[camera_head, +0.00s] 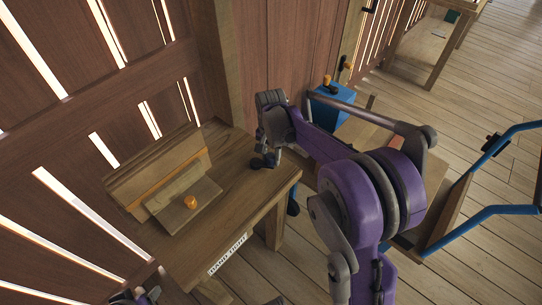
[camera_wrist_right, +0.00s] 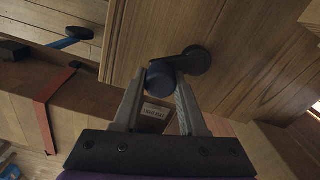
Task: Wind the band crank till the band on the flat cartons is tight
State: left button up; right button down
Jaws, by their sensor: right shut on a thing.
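In the right wrist view, my right gripper (camera_wrist_right: 160,100) is shut on the dark round knob of the band crank (camera_wrist_right: 163,78). The crank's short dark arm runs to a round hub on a wooden face. In the head view, my right gripper (camera_head: 268,158) is at the wooden table's right end, and the crank (camera_head: 257,163) is a small dark shape beside it.
The wooden table (camera_head: 238,192) carries a slanted wooden stand (camera_head: 165,165) with an orange knob (camera_head: 190,202). A blue box (camera_head: 335,108) stands behind my right arm. A blue-railed frame (camera_head: 480,212) is at the right. A blue lever (camera_wrist_right: 65,43) shows in the wrist view.

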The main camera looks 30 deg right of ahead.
jog(key=shift+c, duration=2.3)
grip_release()
notch_tip(320, 180, up, 11)
jog(key=shift+f+p, duration=0.1)
jog(key=shift+p, duration=0.35)
